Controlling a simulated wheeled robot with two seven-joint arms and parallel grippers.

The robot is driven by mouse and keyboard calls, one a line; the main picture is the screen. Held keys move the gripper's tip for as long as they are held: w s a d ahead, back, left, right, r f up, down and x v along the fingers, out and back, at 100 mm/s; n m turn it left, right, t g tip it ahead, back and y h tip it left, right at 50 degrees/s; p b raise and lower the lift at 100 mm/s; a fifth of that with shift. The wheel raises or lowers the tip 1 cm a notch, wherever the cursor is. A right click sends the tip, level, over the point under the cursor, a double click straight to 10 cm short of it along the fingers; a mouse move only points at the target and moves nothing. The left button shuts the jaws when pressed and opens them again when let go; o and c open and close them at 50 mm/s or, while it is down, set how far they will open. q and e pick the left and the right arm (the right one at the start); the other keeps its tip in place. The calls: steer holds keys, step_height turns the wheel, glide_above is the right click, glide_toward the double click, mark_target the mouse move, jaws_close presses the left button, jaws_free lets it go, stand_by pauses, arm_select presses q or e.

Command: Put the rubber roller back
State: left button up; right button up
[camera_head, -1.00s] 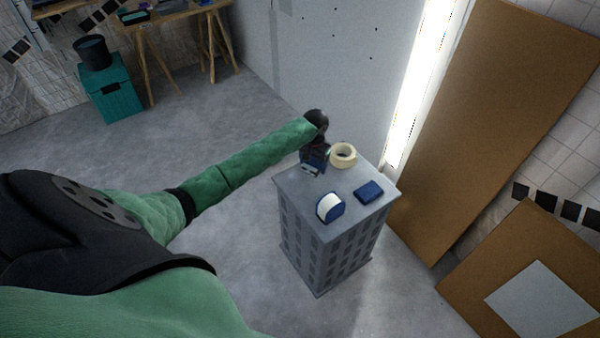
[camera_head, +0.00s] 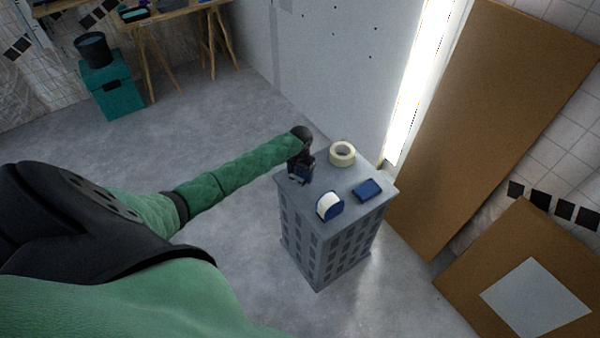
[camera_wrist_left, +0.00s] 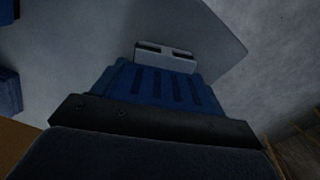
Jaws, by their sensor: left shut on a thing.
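My left gripper (camera_head: 298,178) is over the left corner of a grey stand's top (camera_head: 318,231), pointing down. Its blue ribbed finger part (camera_wrist_left: 155,84) fills the middle of the left wrist view, with a pale tip bearing two dark slots. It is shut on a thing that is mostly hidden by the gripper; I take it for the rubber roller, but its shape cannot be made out. Whether that thing touches the stand cannot be told. My right gripper is not in view.
The stand's top also bears a cream tape roll (camera_head: 342,153), a blue-and-white rounded item (camera_head: 329,205) and a dark blue block (camera_head: 367,190). Brown boards (camera_head: 490,120) lean at the right. A teal box (camera_head: 113,90) stands at the back left. The floor left of the stand is clear.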

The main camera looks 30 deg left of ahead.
arm_select(q)
steer(key=o, duration=1.3)
steer(key=shift+c, duration=0.2)
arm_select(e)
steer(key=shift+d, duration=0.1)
arm_select(q)
steer(key=shift+r, duration=0.2)
step_height(320, 180, up, 11)
steer(key=b, duration=0.3)
steer(key=shift+f, duration=0.2)
steer(key=shift+r+b, duration=0.3)
steer(key=shift+r, duration=0.25)
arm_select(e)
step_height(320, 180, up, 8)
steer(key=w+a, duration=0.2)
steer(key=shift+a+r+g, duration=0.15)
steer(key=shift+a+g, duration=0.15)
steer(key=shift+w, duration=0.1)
